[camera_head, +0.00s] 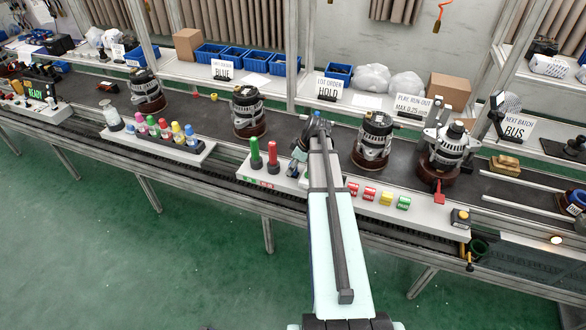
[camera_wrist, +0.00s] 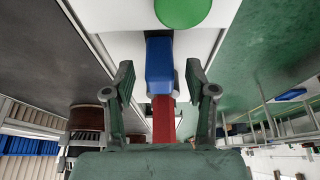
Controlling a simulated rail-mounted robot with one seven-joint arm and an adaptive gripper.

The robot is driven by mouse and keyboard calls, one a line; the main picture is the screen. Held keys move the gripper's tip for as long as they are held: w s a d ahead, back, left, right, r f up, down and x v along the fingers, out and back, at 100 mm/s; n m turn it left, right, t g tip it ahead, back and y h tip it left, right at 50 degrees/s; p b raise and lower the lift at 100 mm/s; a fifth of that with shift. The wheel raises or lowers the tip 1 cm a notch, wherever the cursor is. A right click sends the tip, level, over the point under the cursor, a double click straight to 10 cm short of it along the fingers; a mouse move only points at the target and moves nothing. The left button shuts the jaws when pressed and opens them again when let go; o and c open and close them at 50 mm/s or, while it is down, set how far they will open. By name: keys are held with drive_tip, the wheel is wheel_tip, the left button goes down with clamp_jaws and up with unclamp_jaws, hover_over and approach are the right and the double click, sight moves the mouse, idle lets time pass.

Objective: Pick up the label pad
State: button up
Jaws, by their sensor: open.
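No thing in view can be read for certain as the label pad. In the wrist view a blue block (camera_wrist: 159,66) lies in line with the gap between the fingers of my gripper (camera_wrist: 160,72). The fingers are open, one on each side; contact cannot be told. A red shape (camera_wrist: 163,118) shows past the block, and a green disc (camera_wrist: 182,10) near the top edge. In the head view my gripper (camera_head: 299,160) is over the middle white tray, mostly hidden by my arm.
Upright green (camera_head: 255,153) and red (camera_head: 272,154) handles stand left of my gripper. Alternators (camera_head: 374,142) on brown bases stand on the dark conveyor (camera_head: 202,112) behind. A rail runs along the front edge, with open green floor before it.

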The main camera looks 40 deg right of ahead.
drive_tip(key=shift+f, duration=0.1)
clamp_jaws()
idle(0.4)
wheel_tip(320, 180, up, 20)
drive_tip(key=b, duration=0.5)
drive_tip(key=c, duration=1.1)
unclamp_jaws()
drive_tip(key=shift+o, duration=0.2)
